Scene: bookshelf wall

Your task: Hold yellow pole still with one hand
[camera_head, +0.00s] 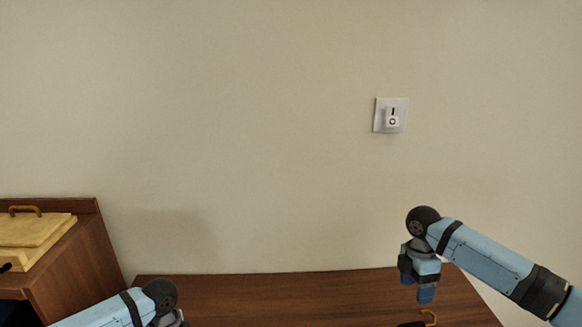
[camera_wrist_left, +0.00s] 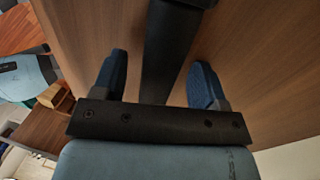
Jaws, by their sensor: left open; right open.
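No yellow pole can be made out in either view. In the head view the left fingers are cut off.
A brown wooden surface (camera_head: 300,290) runs along the wall. At left, a brown cabinet (camera_head: 85,260) carries a yellow box (camera_head: 30,245) with a handle. The surface between my arms looks clear.

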